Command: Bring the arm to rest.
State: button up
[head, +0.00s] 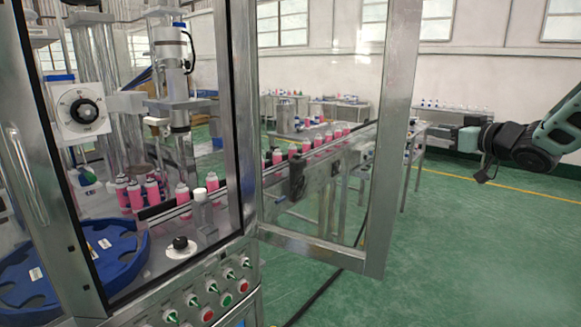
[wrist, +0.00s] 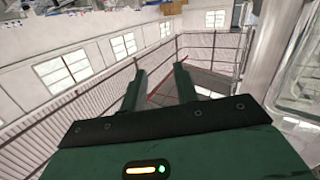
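My arm (head: 545,135) reaches in from the right edge in the head view. It is held in the air over the green floor, to the right of the machine and apart from it. My gripper (head: 440,133) points left there. In the wrist view my gripper (wrist: 160,84) shows two dark green fingers standing apart. Nothing is seen between them, only the room behind.
The crimping machine (head: 245,200) fills the left, with its clear door (head: 397,150) swung open. Pink cans (head: 183,195) line its conveyor, and a blue rotary tray (head: 130,262) sits inside. Tables stand behind. The green floor (head: 480,260) at the right is clear.

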jog(key=s+f+m+g+h, duration=0.5)
jog(key=s+f+g+h, duration=0.15)
jog(key=s+f, duration=0.7)
jog(key=s+a+f+m+g, duration=0.1)
jog(key=s+a+f+g, duration=0.25)
jog(key=s, duration=0.65)
jog(key=s+a+f+g, duration=0.2)
jog(key=s+f+g, duration=0.15)
jog(key=s, duration=0.55)
jog(key=s+a+r+n+g, duration=0.1)
jog(key=s+a+n, duration=0.3)
jog(key=s+a, duration=0.2)
jog(key=s+a+r+n+g, duration=0.1)
jog(key=s+a+n, duration=0.2)
jog(key=s+a, duration=0.3)
jog(key=a, duration=0.5)
jog(key=shift+s+a+n, duration=0.3)
jog(key=shift+s+n, duration=0.05)
jog(key=shift+n, duration=0.05)
jog(key=shift+a, duration=0.1)
